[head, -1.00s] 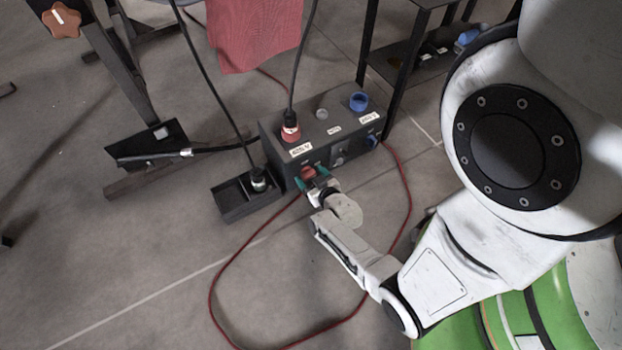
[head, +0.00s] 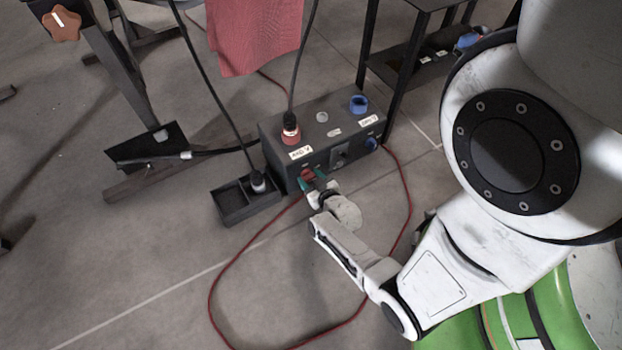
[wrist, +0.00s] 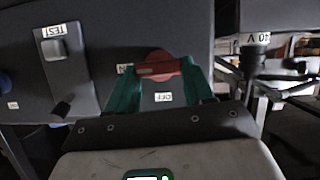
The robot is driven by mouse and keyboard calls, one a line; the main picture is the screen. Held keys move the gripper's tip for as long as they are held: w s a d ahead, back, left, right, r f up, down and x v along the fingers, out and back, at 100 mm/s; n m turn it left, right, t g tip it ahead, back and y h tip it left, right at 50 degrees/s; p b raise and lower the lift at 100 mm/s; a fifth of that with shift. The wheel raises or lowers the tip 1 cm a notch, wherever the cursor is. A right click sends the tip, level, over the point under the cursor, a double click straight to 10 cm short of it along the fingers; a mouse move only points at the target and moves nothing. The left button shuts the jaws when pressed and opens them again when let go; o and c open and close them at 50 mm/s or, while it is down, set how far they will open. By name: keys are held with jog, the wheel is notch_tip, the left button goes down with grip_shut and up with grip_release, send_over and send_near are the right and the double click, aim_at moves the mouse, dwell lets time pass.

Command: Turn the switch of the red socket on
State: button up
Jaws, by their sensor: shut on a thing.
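The red switch (wrist: 158,67) is a round knob with a bar handle on the front of the grey socket box (head: 312,124). It also shows in the head view (head: 307,174), partly covered by my gripper. The red socket (head: 291,136) is on top of the box at its left end, with a black plug and cable in it. My gripper (wrist: 160,72) has green fingers, shut on the handle of the red switch, one finger at each end of the bar. The bar lies nearly level in the wrist view, tilted slightly. A label reading "OFF" (wrist: 163,97) is below the knob.
A blue socket (head: 358,104) and blue switch (head: 371,144) are at the box's right end. A black tray (head: 232,206) holding a plug stands left of the box. A red cable (head: 213,290) loops over the floor. A black shelf stands behind right.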

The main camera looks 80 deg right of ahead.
jog(key=shift+m, duration=0.4)
dwell(0.3)
jog(key=o, duration=1)
jog(key=shift+o, duration=0.2)
jog(key=p+v, duration=0.5)
jog(key=v, duration=0.5)
jog(key=shift+s+r, duration=0.2)
jog(key=shift+s, duration=0.15)
jog(key=shift+a, duration=0.15)
